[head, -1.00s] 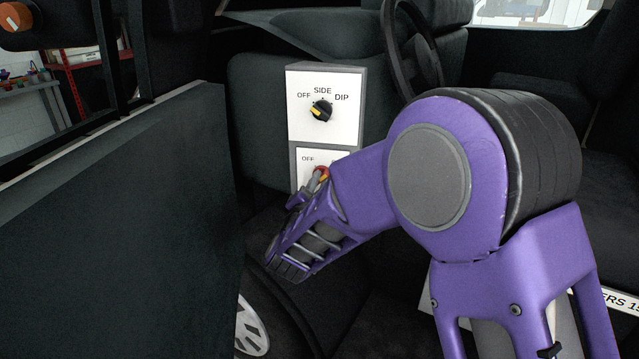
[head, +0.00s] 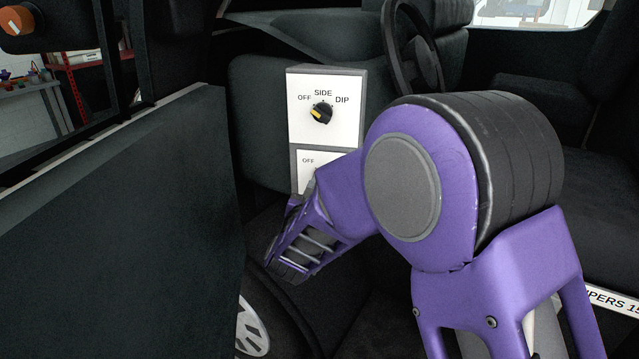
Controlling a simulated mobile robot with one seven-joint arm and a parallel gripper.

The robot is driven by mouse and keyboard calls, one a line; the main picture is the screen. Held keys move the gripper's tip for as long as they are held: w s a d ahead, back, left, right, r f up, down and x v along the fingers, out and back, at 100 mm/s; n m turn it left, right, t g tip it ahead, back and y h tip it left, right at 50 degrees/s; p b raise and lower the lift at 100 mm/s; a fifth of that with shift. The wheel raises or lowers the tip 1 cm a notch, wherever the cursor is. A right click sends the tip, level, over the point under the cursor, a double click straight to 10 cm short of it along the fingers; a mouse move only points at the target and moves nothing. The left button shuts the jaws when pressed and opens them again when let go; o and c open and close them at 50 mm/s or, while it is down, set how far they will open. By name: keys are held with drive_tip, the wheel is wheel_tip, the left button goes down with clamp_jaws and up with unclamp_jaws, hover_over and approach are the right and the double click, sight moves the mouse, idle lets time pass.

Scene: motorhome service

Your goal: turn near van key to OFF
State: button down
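A white switch panel (head: 348,88) stands in the middle of the head view. Its upper part has a black knob with a yellow mark (head: 321,113) and the labels OFF, SIDE and DIP. A lower white panel (head: 308,172) shows one OFF label. The rest of that panel, and any key on it, is hidden behind my purple arm. My gripper (head: 303,212) is at the lower panel's bottom edge, angled down and left. Its fingertips are mostly hidden, so I cannot tell if they are open or touch anything.
A dark upholstered panel (head: 110,230) fills the left side. A steering wheel (head: 418,50) stands behind the switch panel. A dark wheel with a silver hub (head: 252,330) shows at the bottom left. A labelled white strip (head: 612,300) lies at the right edge.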

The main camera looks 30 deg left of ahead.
drive_tip(key=shift+s+a+n+p, duration=0.1)
drive_tip(key=shift+n+p, duration=1.1)
drive_tip(key=shift+n, duration=1.65)
drive_tip(key=shift+a+n+p, duration=0.1)
drive_tip(key=shift+n+p, duration=1.1)
drive_tip(key=shift+n, duration=1.65)
drive_tip(key=shift+f, duration=0.15)
drive_tip(key=c, duration=0.8)
unclamp_jaws()
drive_tip(key=v, duration=1.7)
drive_tip(key=shift+s+d, duration=0.1)
drive_tip(key=shift+s, duration=0.1)
